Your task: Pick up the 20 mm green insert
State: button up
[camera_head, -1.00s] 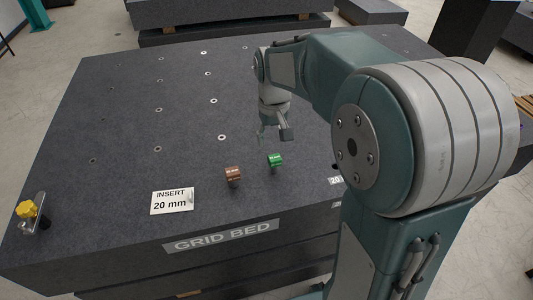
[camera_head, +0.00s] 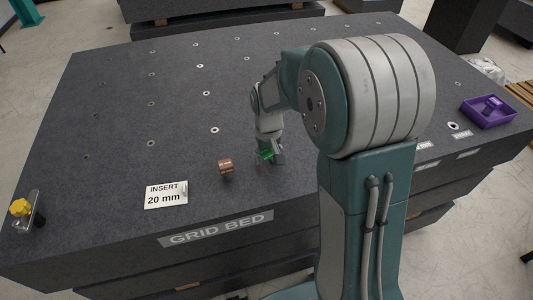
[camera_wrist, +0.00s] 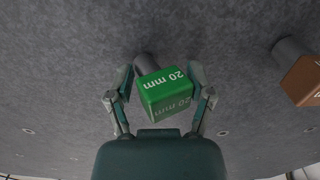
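The green insert (camera_wrist: 166,92), marked 20 mm, stands on the granite grid bed (camera_head: 110,130). In the wrist view it lies between the two fingers of my gripper (camera_wrist: 163,92).
A sign reading "INSERT 20 mm" (camera_head: 166,195) lies left of the brown insert. A yellow-knobbed fixture (camera_head: 22,208) is at the bed's left corner. A purple tray (camera_head: 489,112) sits at the right. Several small holes dot the open bed surface.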

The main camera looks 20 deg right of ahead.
jog(key=shift+d, duration=0.3)
jog(key=c, duration=0.5)
jog(key=shift+a, duration=0.25)
grip_shut()
jog(key=shift+a, duration=0.35)
